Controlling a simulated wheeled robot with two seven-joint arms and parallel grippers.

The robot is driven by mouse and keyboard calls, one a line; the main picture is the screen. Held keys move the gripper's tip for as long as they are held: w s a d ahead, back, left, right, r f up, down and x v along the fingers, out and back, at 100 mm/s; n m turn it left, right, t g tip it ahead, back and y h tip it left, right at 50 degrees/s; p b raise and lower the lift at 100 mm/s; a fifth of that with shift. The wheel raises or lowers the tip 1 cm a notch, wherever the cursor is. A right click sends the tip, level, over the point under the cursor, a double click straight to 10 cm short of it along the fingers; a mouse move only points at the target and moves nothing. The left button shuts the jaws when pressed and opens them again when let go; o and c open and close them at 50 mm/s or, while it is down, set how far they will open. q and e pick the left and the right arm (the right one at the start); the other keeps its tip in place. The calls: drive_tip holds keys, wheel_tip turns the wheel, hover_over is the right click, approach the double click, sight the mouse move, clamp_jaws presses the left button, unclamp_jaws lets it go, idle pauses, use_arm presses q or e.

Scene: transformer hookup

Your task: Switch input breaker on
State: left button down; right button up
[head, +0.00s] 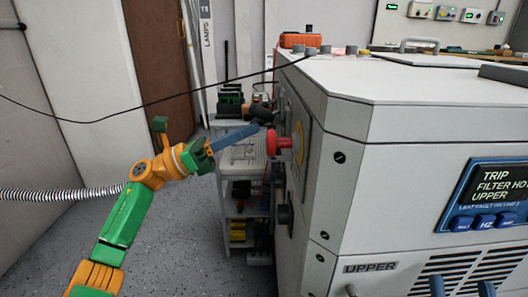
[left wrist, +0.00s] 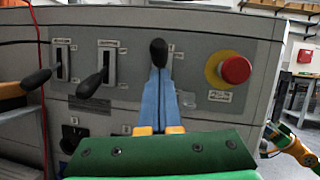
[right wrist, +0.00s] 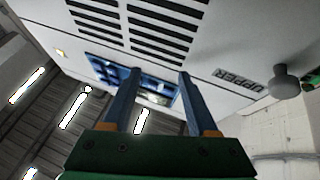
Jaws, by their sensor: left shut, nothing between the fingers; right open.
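Three black-handled levers sit in slots on the cabinet's side panel in the left wrist view: a left one (left wrist: 38,79), a middle one (left wrist: 90,87) and a right one (left wrist: 158,50). Their labels are too small to read, so I cannot tell which is the input breaker. The left and middle handles hang lower than the right one. My left gripper (head: 257,127) is shut and empty; in the left wrist view its fingertips (left wrist: 160,72) are just below the right handle, contact unclear. My right gripper (right wrist: 158,72) is open and empty, facing the cabinet's front.
A red stop button (left wrist: 236,70) on a yellow ring is right of the levers; it also juts out in the head view (head: 287,142). The cabinet (head: 400,150) fills the right side. A shelf cart (head: 240,205) stands behind. Floor at left is clear.

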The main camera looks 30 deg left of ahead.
use_arm(q)
drive_tip(key=shift+r+g+y+p, duration=0.6)
drive_tip(key=shift+y+p, duration=0.1)
drive_tip(key=shift+p, duration=0.45)
use_arm(e)
wheel_tip(320, 180, down, 18)
drive_tip(key=d+m+g+h, duration=0.1)
drive_tip(key=g+h, duration=0.3)
drive_tip(key=g, duration=0.6)
drive_tip(key=shift+s+d+g, duration=0.15)
drive_tip(key=shift+d+g, duration=0.15)
drive_tip(key=shift+d, duration=0.45)
use_arm(q)
drive_tip(key=shift+a+f, duration=0.1)
drive_tip(key=shift+a, duration=0.05)
drive_tip(key=v, duration=0.7)
drive_tip(key=shift+b, duration=0.45)
use_arm(e)
wheel_tip(320, 180, up, 6)
drive_tip(key=w+a+t+y, duration=0.1)
drive_tip(key=w+t, duration=0.1)
drive_tip(key=t, duration=0.1)
drive_tip(key=shift+w+a+t, duration=0.15)
drive_tip(key=shift+w+t, duration=0.05)
drive_tip(key=shift+t, duration=0.2)
drive_tip(key=shift+r, duration=0.1)
